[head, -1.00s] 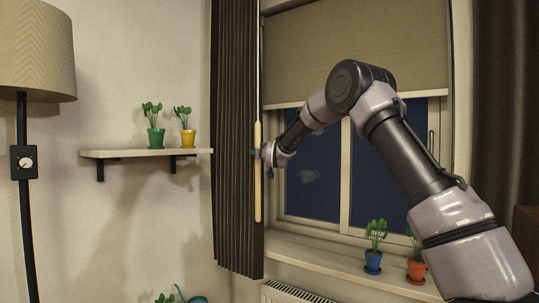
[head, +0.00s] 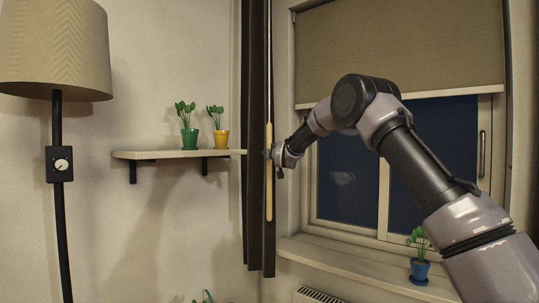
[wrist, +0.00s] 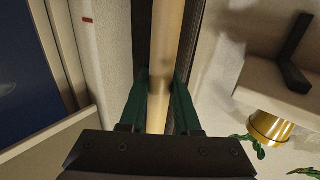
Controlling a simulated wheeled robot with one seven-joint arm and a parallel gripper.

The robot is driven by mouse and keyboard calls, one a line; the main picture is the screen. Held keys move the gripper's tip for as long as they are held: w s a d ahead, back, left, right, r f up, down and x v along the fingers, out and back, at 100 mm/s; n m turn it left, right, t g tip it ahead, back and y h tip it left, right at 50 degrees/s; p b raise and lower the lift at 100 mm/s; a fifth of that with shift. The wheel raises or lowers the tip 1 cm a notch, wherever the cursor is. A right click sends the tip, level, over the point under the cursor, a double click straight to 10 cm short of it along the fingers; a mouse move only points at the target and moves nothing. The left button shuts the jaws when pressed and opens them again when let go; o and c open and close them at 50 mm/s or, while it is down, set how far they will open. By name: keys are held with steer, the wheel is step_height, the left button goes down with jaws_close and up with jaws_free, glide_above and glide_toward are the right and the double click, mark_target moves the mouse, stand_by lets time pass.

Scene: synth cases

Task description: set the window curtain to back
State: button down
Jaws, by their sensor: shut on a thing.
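The dark pleated curtain (head: 255,225) hangs in a narrow bunch at the left side of the window (head: 345,175). A pale wooden rod (head: 269,200) runs upright along its edge and also shows in the wrist view (wrist: 166,40). My gripper (head: 268,154) is at the rod's middle height. In the wrist view its green fingers (wrist: 160,92) lie on both sides of the rod and are shut on it. The curtain's dark cloth shows in part beside the rod there.
A wall shelf (head: 170,154) with a green pot (head: 190,140) and a yellow pot (head: 221,139) is left of the curtain. A lamp (head: 56,50) stands farther left. A blue pot (head: 419,270) stands on the windowsill (head: 350,267). A tan blind (head: 400,50) covers the upper window.

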steer(key=c, duration=0.6)
jaws_free()
steer(key=shift+a+r, duration=0.1)
steer(key=shift+a, duration=0.15)
steer(key=shift+w+d, duration=0.1)
steer(key=shift+d, duration=0.1)
steer(key=v, duration=1.1)
steer(key=shift+a, duration=0.2)
